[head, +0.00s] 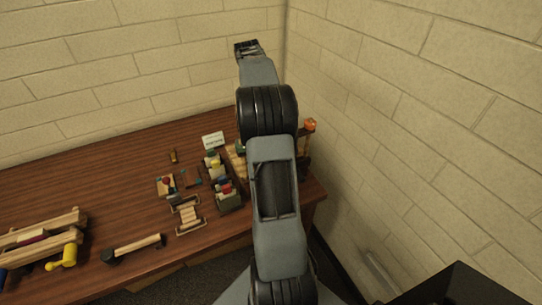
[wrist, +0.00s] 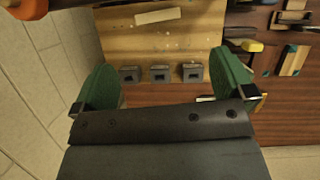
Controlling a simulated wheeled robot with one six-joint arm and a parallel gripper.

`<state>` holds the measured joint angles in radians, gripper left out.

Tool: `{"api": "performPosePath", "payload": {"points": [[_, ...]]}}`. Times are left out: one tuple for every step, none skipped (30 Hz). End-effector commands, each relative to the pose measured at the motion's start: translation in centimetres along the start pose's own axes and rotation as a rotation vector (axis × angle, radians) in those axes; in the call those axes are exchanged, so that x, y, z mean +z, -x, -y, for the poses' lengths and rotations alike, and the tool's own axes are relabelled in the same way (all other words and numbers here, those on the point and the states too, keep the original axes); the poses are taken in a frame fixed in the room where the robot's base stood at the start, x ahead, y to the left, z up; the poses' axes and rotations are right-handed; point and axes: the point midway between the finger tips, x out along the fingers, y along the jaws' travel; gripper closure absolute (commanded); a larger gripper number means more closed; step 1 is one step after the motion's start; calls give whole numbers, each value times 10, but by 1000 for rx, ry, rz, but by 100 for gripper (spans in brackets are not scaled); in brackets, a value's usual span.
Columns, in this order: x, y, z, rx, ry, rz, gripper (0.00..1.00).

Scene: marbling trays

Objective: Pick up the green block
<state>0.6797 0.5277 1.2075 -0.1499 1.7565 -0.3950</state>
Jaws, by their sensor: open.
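My gripper (head: 247,47) is raised high in the head view, near the wall corner and well above the table. In the wrist view its two green rounded fingers stand wide apart, with nothing between them touching either one; my gripper (wrist: 165,70) is open and empty. I cannot pick out the green block with certainty. A small greenish piece (head: 211,153) shows at the far end of a dark rack in the head view, but its shape is too small to tell. My arm hides part of the table's right end.
The dark rack (head: 230,205) holds several coloured pieces. A white sign (head: 213,140) stands behind it. A wooden board (wrist: 110,35) with three dark notched pieces (wrist: 160,73) lies below the gripper. A mallet (head: 138,247) lies at the front. Block walls close the back and right.

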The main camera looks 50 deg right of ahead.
Motion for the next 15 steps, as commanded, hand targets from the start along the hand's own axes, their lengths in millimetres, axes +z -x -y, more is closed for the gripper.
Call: {"api": "performPosePath", "payload": {"points": [[-1, -7, -4, -5, -4, 10, 0], [-1, -11, -5, -7, -5, 14, 0], [-1, -18, -6, -9, -6, 16, 0], [0, -23, -7, -9, -6, 17, 0], [0, -29, -7, -10, -6, 18, 0], [0, -36, -6, -9, -5, 18, 0], [0, -41, -6, -9, -5, 17, 0], [0, -47, -6, -9, -5, 17, 0], [0, -54, -6, -9, -5, 17, 0], [0, -58, -6, -9, -5, 17, 0], [0, -63, -6, -9, -4, 16, 0], [0, -68, -6, -8, -5, 16, 0], [0, -71, -6, -8, -5, 15, 0], [0, -74, -6, -8, -5, 15, 0], [0, -78, -6, -8, -5, 15, 0]]}}
